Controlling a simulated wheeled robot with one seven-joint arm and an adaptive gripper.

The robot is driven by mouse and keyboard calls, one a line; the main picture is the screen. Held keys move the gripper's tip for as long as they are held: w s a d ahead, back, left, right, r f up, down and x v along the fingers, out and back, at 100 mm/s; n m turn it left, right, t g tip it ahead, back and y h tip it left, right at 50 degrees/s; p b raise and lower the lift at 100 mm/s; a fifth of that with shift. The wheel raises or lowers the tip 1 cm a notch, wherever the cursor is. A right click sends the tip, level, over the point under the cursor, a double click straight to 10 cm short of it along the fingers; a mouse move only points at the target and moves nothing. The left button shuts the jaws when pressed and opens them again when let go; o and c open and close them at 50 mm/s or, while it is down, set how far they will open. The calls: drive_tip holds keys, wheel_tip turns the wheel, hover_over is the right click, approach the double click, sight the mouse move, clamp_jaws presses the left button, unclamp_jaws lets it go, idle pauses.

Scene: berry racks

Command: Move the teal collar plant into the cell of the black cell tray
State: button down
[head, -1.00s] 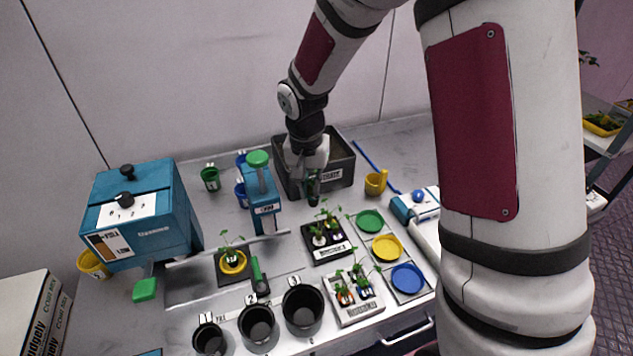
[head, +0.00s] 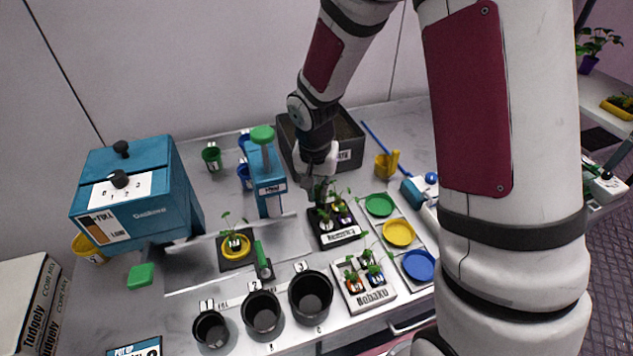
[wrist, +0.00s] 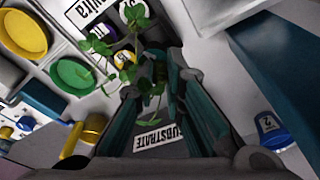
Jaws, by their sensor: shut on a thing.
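The black cell tray (head: 316,230) stands mid-bench with a white name label. It holds small plants, one with a white collar (head: 323,222) and one with a purple collar (head: 343,216). My gripper (head: 319,188) is low above the tray's back edge, pointing down and shut on a leafy plant, the teal collar plant.
A grey substrate bin (head: 350,158) stands behind my gripper. A blue dispenser with a green knob (head: 268,185) is close on the left. Green, yellow and blue dishes (head: 398,233) lie to the right. The white tray (head: 372,301) with plants and several black pots (head: 261,312) are in front.

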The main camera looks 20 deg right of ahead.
sight(317, 199)
drive_tip(key=shift+f+b, duration=1.1)
drive_tip(key=shift+f, duration=1.1)
drive_tip(key=c, duration=1.6)
unclamp_jaws()
drive_tip(key=shift+r+p, duration=2.3)
drive_tip(key=shift+r, duration=2.2)
